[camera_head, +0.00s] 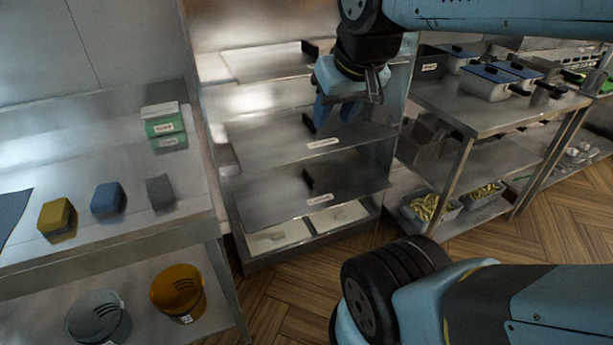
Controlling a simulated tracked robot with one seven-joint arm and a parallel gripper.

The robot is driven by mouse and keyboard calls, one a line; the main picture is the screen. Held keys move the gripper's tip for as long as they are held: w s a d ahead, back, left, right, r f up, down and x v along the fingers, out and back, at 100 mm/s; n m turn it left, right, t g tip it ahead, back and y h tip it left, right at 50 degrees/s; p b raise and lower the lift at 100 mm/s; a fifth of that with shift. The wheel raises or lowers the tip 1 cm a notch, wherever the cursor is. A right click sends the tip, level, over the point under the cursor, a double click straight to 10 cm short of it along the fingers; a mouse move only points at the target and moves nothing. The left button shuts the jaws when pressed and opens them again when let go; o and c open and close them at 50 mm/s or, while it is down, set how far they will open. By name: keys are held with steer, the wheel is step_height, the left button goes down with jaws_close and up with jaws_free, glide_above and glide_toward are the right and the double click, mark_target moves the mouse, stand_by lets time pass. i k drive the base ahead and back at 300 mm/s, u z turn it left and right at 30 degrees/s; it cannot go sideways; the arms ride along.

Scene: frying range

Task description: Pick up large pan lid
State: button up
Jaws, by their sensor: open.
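Flat metal sheets with black handles lie on the steel rack; they look like pan lids. One is at the top (262,64), one in the middle (270,140) and one lower down (275,197). I cannot tell which is the large pan lid, as the labels are too small to read. My gripper (336,117) points down, open and empty, in front of the rack near the middle sheet's black handle (308,122). Its fingers partly cover that sheet's right side. I cannot tell how far they are from it.
A left counter (95,225) holds sponges and a green box (163,124), with buckets (178,291) below. White containers (278,237) sit at the rack's bottom. A right steel table (470,108) carries lidded pans (487,84). My arm crosses the upper right; wooden floor shows between.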

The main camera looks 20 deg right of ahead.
mark_target(271, 197)
steer(key=z, duration=0.4)
steer(key=i, duration=1)
steer(key=u, duration=0.4)
